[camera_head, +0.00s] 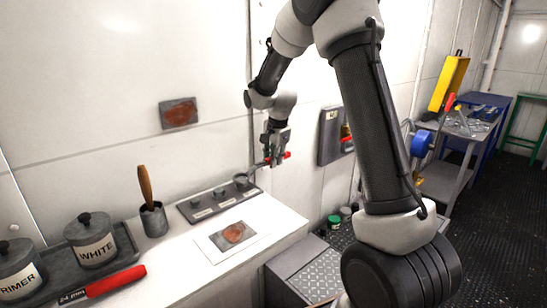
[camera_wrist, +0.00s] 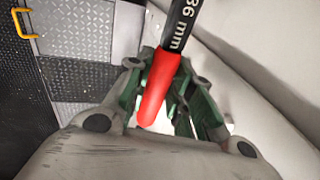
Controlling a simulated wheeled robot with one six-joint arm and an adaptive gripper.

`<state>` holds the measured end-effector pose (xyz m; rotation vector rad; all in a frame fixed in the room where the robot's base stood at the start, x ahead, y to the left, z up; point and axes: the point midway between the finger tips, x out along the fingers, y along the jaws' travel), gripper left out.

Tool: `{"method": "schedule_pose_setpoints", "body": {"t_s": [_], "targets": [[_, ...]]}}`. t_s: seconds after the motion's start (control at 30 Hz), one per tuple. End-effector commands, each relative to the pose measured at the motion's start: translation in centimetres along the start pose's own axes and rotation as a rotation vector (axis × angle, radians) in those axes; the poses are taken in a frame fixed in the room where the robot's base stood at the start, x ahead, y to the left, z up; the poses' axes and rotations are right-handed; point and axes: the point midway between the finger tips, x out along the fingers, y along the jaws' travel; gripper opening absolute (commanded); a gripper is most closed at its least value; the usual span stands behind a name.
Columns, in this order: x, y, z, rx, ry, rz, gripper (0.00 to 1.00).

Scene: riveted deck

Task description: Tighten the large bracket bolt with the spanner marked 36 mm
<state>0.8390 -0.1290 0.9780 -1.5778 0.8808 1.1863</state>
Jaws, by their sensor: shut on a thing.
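The spanner with a red grip and a black shank shows in the wrist view (camera_wrist: 160,88), and its shank reads 36 mm. My gripper (camera_head: 275,158) is shut on its red handle; the green-lined fingers (camera_wrist: 178,98) lie around it. In the head view the spanner's red end (camera_head: 287,155) sticks out right of the fingers, and its grey head points left and down toward the dark bolt plate (camera_head: 208,203). The plate carries several bolts; the largest (camera_head: 241,180) is at its right end. The spanner head is at or just above this bolt; I cannot tell whether it is seated.
Another red-handled spanner (camera_head: 105,283) lies on the bench front left, near the WHITE pot (camera_head: 92,240) and PRIMER pot (camera_head: 18,270). A brush (camera_head: 146,188) stands in a cup. A rust-patch card (camera_head: 232,234) lies before the plate. The wall is close behind.

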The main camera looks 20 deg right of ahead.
Motion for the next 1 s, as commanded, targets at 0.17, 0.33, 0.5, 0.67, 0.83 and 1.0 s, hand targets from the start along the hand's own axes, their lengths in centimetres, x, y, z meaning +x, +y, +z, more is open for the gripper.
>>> {"method": "schedule_pose_setpoints", "body": {"t_s": [0.17,0.33,0.5,0.67,0.83,1.0], "targets": [[0.2,0.1,0.0,0.0,0.0,0.0,0.0],[0.5,0.1,0.0,0.0,0.0,0.0,0.0],[0.7,0.2,0.1,0.0,0.0,0.0,0.0],[0.9,0.2,0.1,0.0,0.0,0.0,0.0],[1.2,0.3,0.1,0.0,0.0,-0.001,0.0],[1.4,0.4,0.1,0.0,0.0,-0.001,0.0]]}}
